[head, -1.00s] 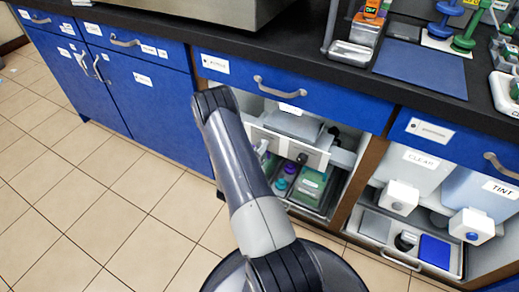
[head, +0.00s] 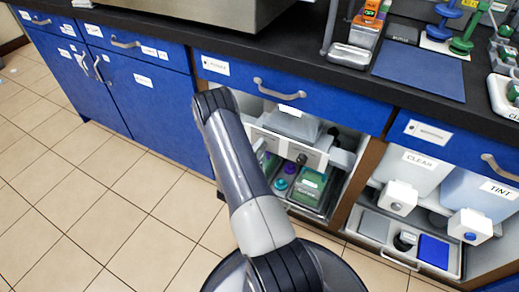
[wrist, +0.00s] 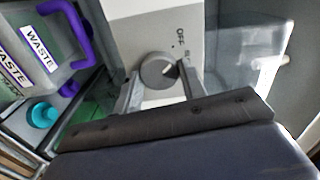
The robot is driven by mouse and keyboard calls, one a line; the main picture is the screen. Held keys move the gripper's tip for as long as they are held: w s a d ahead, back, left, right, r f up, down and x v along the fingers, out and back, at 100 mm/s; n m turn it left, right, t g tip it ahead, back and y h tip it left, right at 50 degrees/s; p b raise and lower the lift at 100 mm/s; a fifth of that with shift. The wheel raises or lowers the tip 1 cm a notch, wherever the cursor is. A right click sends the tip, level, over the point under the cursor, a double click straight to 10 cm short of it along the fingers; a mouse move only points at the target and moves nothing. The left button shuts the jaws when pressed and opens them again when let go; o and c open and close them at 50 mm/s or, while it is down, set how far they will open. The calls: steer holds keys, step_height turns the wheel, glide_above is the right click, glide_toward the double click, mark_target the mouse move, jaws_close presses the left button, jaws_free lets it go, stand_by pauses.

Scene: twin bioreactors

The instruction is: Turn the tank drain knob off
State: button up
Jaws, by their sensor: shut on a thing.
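In the wrist view, the round grey drain knob (wrist: 152,69) sits on a pale panel (wrist: 140,25). A pale mark shows on the knob's right side. My gripper (wrist: 161,80) has one finger on each side of the knob and is shut on it. In the head view, my arm covers part of the open cabinet, and I cannot clearly make out my gripper there.
Left of the panel, a WASTE container (wrist: 38,50) with a purple handle and a teal cap (wrist: 42,115) stand close by. In the head view, the cabinet holds a green box (head: 309,186). A blue drawer (head: 290,95) and dark counter overhang it. Tiled floor is clear at left.

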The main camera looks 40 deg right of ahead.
steer(key=shift+n, duration=0.6)
steer(key=o, duration=1)
steer(key=p+v, duration=0.2)
steer(key=v, duration=0.8)
steer(key=shift+s+a, duration=0.2)
steer(key=shift+a, duration=0.15)
steer(key=b+x, duration=0.2)
steer(key=x, duration=0.8)
steer(key=shift+w+d, duration=0.2)
steer(key=shift+d, duration=0.15)
